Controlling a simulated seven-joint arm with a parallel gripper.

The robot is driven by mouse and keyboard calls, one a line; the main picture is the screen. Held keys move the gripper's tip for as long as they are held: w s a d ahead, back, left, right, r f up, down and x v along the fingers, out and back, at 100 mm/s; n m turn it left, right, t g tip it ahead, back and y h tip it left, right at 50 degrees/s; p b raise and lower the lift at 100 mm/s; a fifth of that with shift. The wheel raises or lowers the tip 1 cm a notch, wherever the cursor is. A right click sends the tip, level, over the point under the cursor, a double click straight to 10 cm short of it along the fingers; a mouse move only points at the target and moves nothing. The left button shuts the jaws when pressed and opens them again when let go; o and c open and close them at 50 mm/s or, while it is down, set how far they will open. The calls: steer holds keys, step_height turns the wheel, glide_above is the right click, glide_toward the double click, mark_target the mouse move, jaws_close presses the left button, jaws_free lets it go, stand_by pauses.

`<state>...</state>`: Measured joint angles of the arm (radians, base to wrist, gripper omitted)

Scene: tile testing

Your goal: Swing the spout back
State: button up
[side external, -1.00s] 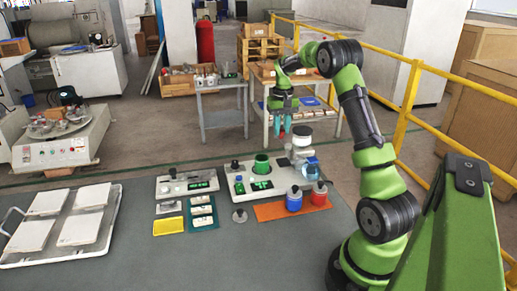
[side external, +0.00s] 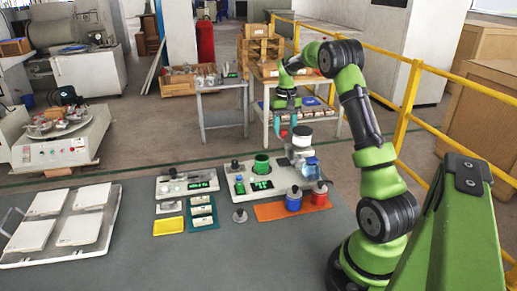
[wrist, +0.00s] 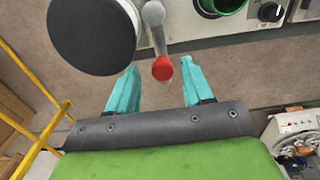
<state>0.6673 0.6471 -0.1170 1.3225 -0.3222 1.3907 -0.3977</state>
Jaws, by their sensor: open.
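The spout (wrist: 156,38) is a grey arm with a rounded red tip, seen in the wrist view beside a large dark disc (wrist: 92,35) with a pale rim. My gripper (wrist: 160,78) is open, its two teal fingers apart. The red tip shows between the fingertips, with a visible gap on either side; I cannot tell its depth between them. In the side external view my gripper (side external: 284,130) is at the far side of the bench unit (side external: 246,192), just left of the white round vessel (side external: 303,131). The spout is mostly hidden there.
The unit also carries a green cup (side external: 262,164). A tray (side external: 92,247) with white tiles lies at the left. Yellow railing runs behind my arm.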

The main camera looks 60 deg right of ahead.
steer(key=shift+a+r, duration=0.1)
steer(key=shift+r, duration=2.95)
steer(key=shift+w+a, duration=0.1)
